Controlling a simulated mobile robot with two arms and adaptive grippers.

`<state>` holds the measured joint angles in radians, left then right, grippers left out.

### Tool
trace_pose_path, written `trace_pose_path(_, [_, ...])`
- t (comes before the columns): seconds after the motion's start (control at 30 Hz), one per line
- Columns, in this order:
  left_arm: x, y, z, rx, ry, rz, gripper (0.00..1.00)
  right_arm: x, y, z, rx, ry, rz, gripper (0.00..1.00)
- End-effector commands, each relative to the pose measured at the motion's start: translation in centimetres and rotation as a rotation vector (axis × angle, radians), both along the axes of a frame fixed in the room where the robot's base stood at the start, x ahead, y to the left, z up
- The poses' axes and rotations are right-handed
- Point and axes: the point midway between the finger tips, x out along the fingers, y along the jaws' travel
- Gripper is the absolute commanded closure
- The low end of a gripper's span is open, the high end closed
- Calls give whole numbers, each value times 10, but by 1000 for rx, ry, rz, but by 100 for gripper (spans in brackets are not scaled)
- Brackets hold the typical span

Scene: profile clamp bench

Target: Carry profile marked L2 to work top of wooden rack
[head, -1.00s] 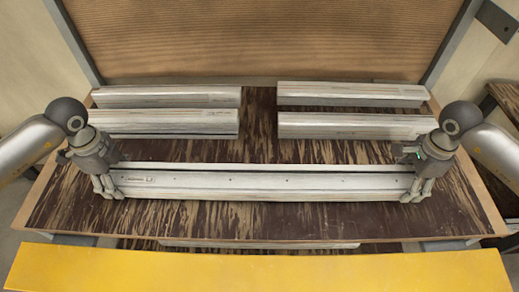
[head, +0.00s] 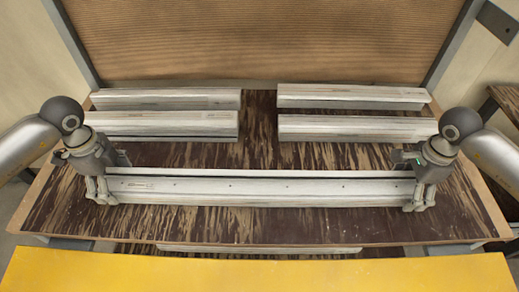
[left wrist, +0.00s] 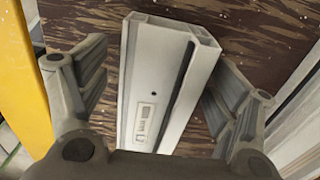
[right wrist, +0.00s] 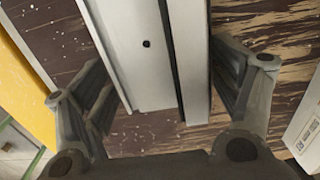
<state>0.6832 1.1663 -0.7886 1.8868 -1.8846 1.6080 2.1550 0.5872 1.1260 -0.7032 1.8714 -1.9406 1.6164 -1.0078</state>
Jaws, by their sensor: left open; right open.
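A long pale metal profile (head: 260,190) lies along the front of the wooden rack's dark work top (head: 260,225). A small label near its left end also shows in the left wrist view (left wrist: 145,122); its print is too small to read surely. My left gripper (head: 101,196) is open around the profile's left end, its fingers on either side with gaps visible in the left wrist view (left wrist: 165,100). My right gripper (head: 420,203) is open around the right end, with gaps beside the profile in the right wrist view (right wrist: 165,95).
Behind lie several shorter profiles: two at left (head: 165,99) (head: 160,125) and two at right (head: 352,96) (head: 357,128). Another profile (head: 260,249) shows below the front edge. A yellow surface (head: 260,272) runs across the foreground. Bare top lies between the rear pairs.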

Motion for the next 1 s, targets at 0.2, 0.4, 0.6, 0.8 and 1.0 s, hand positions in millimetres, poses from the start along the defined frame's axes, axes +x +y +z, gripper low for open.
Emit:
trace_pose_path(0.2, [1, 0, 48, 1, -5, -1, 16, 0, 0, 0, 0, 0, 0, 16])
trace_pose_path(0.4, [1, 0, 84, 0, -3, 0, 16, 0, 0, 0, 0, 0, 0, 16])
trace_pose_path(0.6, [0, 0, 101, 0, -1, -1, 16, 0, 0, 1, 0, -1, 0, 16])
trace_pose_path(0.8, [0, 0, 103, 1, 1, 0, 16, 2, 0, 26, 0, -5, -1, 16])
trace_pose_path(1.0, [0, 0, 103, 1, 0, 0, 16, 2, 0, 70, 0, -7, 0, 16])
